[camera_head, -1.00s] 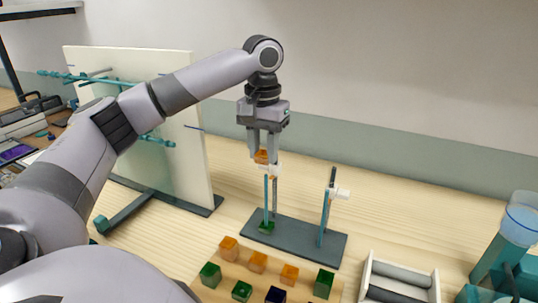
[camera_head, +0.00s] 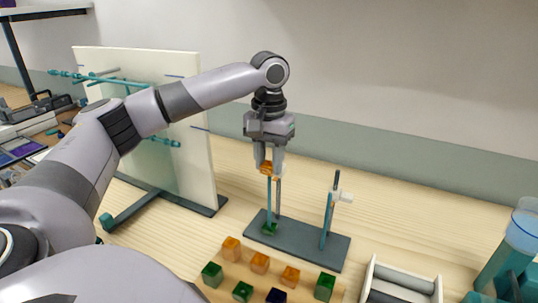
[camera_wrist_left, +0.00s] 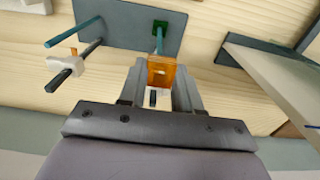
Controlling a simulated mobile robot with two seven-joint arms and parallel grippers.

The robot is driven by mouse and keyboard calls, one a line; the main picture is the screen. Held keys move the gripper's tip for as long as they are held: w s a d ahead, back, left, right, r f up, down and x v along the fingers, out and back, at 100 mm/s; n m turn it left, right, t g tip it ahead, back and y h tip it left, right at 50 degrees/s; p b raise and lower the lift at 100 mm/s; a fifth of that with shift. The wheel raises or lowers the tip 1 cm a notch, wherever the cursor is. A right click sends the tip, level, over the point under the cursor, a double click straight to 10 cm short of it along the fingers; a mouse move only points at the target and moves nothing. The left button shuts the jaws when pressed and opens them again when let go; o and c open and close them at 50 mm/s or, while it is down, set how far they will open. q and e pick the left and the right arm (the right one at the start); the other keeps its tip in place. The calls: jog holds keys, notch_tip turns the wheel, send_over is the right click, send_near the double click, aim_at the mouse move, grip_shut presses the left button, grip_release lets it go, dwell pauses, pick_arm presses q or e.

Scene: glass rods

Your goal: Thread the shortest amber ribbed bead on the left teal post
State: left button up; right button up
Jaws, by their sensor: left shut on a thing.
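My left gripper (camera_head: 269,170) is shut on an amber bead (camera_head: 267,168) and holds it at the top of the left teal post (camera_head: 269,205). The bead also shows between the fingers in the left wrist view (camera_wrist_left: 162,72). I cannot tell whether the post tip is inside its hole. A green bead (camera_head: 269,229) sits at the foot of this post, on the dark base plate (camera_head: 300,243). The right teal post (camera_head: 327,222) carries no bead that I can see. My right gripper is not in view.
Several amber, green and dark beads lie on a wooden tray (camera_head: 236,266) in front. A white clip (camera_head: 342,196) is on a dark rod beside the right post. A pale upright board (camera_head: 185,120) stands at left, and a white rack (camera_head: 402,287) at front right.

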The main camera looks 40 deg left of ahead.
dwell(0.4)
pick_arm(q)
notch_tip(320, 180, down, 8)
jog(key=b, duration=0.1)
jog(key=shift+f, duration=0.25)
dwell(1.5)
dwell(0.5)
jog(key=o, duration=1.1)
jog(key=shift+r, duration=0.15)
notch_tip(320, 180, up, 7)
jog(key=shift+f, duration=0.1)
jog(key=shift+s, duration=0.1)
